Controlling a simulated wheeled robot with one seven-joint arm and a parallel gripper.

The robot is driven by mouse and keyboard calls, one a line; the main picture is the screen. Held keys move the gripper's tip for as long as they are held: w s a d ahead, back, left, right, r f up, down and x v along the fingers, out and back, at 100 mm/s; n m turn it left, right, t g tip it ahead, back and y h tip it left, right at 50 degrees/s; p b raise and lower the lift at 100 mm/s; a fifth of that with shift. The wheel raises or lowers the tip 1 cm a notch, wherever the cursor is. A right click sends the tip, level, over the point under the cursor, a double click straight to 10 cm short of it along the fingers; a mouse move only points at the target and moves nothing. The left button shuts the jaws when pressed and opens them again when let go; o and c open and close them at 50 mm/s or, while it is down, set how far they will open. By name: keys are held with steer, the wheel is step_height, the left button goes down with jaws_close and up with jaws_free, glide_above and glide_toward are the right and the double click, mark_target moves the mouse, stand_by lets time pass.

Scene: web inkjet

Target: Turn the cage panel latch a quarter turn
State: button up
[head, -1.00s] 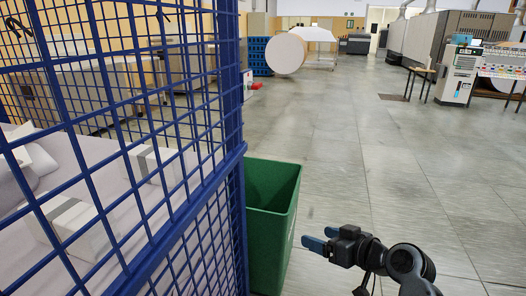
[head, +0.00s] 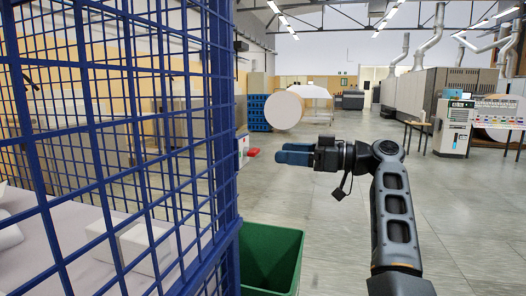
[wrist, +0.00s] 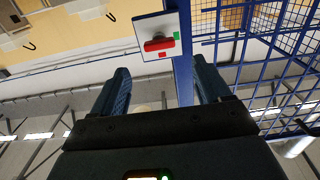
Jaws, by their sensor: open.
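The latch is a red handle (wrist: 158,43) on a white plate fixed to the blue cage post. A green mark and a red mark show on the plate (wrist: 146,24). In the wrist view, which is upside down, the handle lies lengthwise across the picture. In the head view the handle (head: 253,152) sticks out from the cage edge. My gripper (head: 281,153) is just right of it in that view, pointing left towards the cage. In the wrist view my gripper (wrist: 161,68) is open and empty, with the handle ahead between its fingers and apart from them.
The blue mesh cage (head: 110,125) fills the left, with white boxes (head: 146,243) inside. A green bin (head: 270,258) stands on the floor by its corner. The floor (head: 335,225) to the right is clear. Machines (head: 455,125) stand far right.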

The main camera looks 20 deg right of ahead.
mark_target(258, 151)
steer(key=x, duration=0.6)
steer(key=shift+w+a+p, duration=0.2)
steer(key=shift+a+p, duration=0.05)
steer(key=shift+p, duration=0.15)
steer(key=shift+c, duration=0.2)
steer(key=c, duration=1)
